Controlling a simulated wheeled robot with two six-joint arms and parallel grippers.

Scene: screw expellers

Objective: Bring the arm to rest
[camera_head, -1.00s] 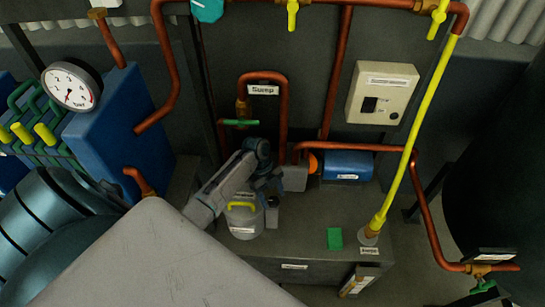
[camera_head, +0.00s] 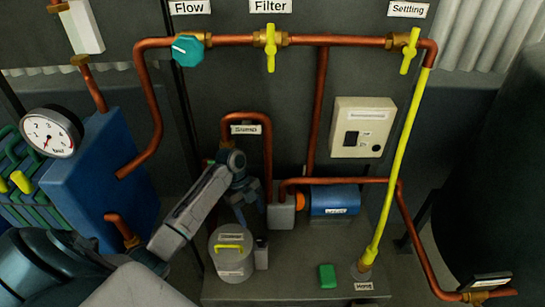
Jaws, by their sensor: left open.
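My left arm comes in from the lower left and reaches across to the copper pipe marked Sump. Its dark left gripper (camera_head: 243,204) hangs just above and behind the grey lidded can (camera_head: 231,263) with the yellow handle (camera_head: 229,249), apart from the handle. The fingers are small and dark, and I see nothing held between them. My right gripper is not in view.
The copper Sump pipe (camera_head: 268,150) stands close behind the wrist. A blue motor (camera_head: 334,200), a green block (camera_head: 327,276) and a yellow pipe (camera_head: 396,165) are to the right. A blue box with a gauge (camera_head: 50,132) is at left. The bench between can and block is clear.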

